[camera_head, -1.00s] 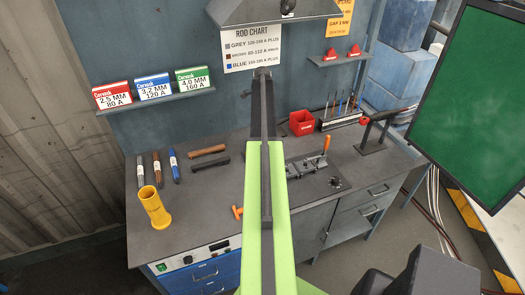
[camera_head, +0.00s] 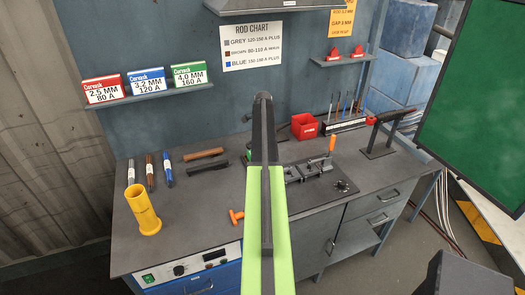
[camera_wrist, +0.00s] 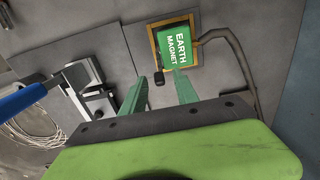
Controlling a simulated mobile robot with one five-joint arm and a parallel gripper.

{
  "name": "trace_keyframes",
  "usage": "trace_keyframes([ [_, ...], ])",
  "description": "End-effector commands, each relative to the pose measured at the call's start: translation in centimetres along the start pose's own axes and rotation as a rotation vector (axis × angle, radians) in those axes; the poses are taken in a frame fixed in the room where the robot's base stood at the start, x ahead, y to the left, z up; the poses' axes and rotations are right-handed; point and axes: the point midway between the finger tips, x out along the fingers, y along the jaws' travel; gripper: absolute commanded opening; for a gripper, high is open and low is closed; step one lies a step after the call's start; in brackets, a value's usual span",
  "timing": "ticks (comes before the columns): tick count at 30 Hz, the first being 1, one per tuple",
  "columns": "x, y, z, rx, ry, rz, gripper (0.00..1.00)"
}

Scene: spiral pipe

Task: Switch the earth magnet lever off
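The earth magnet (camera_wrist: 176,44) shows in the wrist view as a green block lettered "EARTH MAGNET" in a brown frame on a grey surface. A small black lever or knob (camera_wrist: 158,78) sticks out below its lower left corner. My gripper (camera_wrist: 158,90) is open, with its two grey-green fingers apart and nothing between them. The black piece appears between and beyond the fingertips; I cannot tell whether they touch it. In the head view my green arm runs up the middle and hides part of the bench.
A cable (camera_wrist: 238,62) leaves the magnet's right side. A metal clamp (camera_wrist: 82,78) with a blue handle (camera_wrist: 22,101) lies left of my fingers. The workbench (camera_head: 190,220) holds a yellow cup (camera_head: 143,211), a red box (camera_head: 304,126) and rods. A green screen (camera_head: 485,110) stands at right.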

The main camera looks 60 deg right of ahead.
Motion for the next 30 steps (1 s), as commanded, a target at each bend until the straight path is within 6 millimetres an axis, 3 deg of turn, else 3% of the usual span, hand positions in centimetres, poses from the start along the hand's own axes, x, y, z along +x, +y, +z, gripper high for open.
trace_keyframes([
  [1, 0.0, 0.0, 0.0, 0.000, 0.000, 0.000, 0.30],
  [8, 0.0, 0.0, -0.1, 0.001, 0.000, 0.000, 0.00],
  [21, -0.1, 0.2, 0.2, 0.001, 0.021, 0.002, 0.00],
  [30, -0.4, 0.1, 1.3, 0.000, 0.187, 0.000, 0.00],
])
